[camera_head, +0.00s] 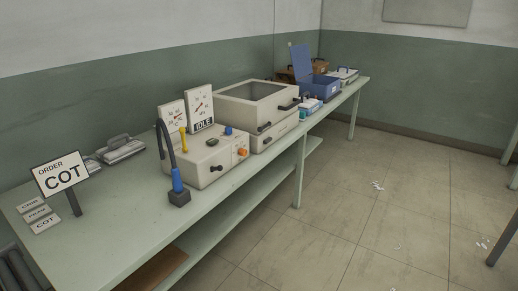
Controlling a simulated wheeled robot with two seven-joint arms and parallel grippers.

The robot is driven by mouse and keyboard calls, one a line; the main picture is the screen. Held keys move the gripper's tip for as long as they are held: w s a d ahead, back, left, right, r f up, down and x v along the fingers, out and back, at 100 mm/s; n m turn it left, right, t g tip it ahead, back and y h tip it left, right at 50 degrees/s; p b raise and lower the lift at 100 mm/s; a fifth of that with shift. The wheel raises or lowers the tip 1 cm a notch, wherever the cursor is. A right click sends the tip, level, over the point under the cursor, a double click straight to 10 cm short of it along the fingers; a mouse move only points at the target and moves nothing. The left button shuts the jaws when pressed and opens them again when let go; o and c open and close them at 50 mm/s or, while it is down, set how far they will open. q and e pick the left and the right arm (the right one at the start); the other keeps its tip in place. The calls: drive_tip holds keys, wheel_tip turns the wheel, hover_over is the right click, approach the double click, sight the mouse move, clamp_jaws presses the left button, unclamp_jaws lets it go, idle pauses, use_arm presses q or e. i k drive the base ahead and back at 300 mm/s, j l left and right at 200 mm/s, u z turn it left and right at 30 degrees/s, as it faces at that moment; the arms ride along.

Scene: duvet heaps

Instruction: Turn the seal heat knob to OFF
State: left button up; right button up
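A beige machine (208,174) stands on the pale green bench. It has two white dial gauges at the back, the left gauge (172,116) and the right gauge (199,102), with a sign reading IDLE (204,125) below the right one. Its front carries a black knob (216,168) and an orange knob (242,152). Its top carries a blue knob (228,130), a dark green part (211,142) and a yellow upright part (184,141). I cannot read which is the seal heat knob or its setting. Neither gripper is in view.
The bench (112,222) runs along the wall. A black hooked post with a blue grip (177,181) stands before the machine. An ORDER COT sign (62,174) and several labelled plates are at left. A windowed box (257,99) and blue case (318,87) are beyond. The floor (330,210) is mostly clear.

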sight(242, 152)
drive_tip(key=i+l, duration=0.2)
drive_tip(key=l, duration=0.15)
drive_tip(key=i+l, duration=0.2)
drive_tip(key=i+l+u, duration=0.1)
drive_tip(key=l, duration=0.3)
drive_tip(key=i+l, duration=0.4)
drive_tip(key=l, duration=0.3)
drive_tip(key=i+l+u, duration=0.1)
drive_tip(key=l, duration=0.25)
drive_tip(key=i+l, duration=0.25)
drive_tip(key=i+l+u, duration=0.1)
drive_tip(key=l, duration=0.35)
drive_tip(key=i, duration=0.05)
